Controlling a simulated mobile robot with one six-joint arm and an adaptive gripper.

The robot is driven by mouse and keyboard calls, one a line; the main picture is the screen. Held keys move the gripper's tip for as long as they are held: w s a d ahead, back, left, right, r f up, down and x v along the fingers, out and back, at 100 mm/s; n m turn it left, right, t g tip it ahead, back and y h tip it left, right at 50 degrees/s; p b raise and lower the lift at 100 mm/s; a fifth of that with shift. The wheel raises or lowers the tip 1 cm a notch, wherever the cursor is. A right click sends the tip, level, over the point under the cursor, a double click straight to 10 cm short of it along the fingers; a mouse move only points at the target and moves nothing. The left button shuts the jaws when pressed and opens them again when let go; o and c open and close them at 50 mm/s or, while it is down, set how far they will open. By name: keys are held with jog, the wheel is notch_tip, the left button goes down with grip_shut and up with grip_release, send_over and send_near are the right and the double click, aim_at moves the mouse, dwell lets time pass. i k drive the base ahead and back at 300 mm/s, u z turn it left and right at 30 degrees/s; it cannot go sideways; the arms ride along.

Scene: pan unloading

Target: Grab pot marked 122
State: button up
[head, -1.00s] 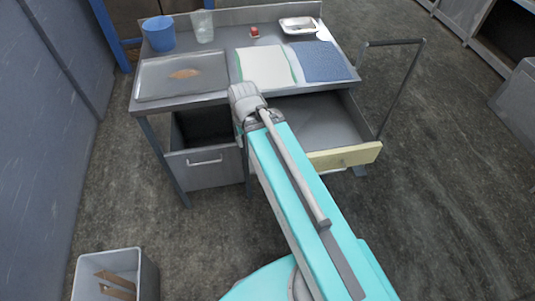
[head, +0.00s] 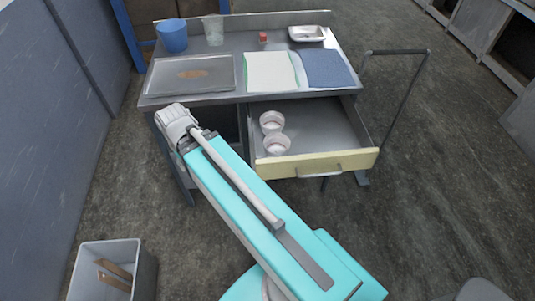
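Two small round white pots stand close together at the left side of the open drawer: a rear pot (head: 271,121) and a front pot (head: 277,144). No marking can be read on either, so I cannot tell which is 122. The drawer (head: 325,125) is pulled out under the right half of the workbench and has a pale yellow front. My arm reaches to the left of the drawer, with its grey wrist in front of the bench's left half. My gripper is hidden beyond the wrist. Both pots stand to the right of the wrist.
The metal workbench (head: 270,46) bears a blue cup (head: 173,36), a clear cup (head: 213,30), a tray (head: 192,76), a white-green cloth (head: 271,71), a blue mat (head: 326,67), a small red-topped item (head: 263,38) and a metal dish (head: 307,33). A bin (head: 113,270) stands lower left.

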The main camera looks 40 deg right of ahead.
aim_at(270, 121)
jog(key=u, duration=0.65)
jog(key=k, duration=0.85)
jog(key=z, duration=1.25)
jog(key=i, duration=0.75)
jog(key=z, duration=0.05)
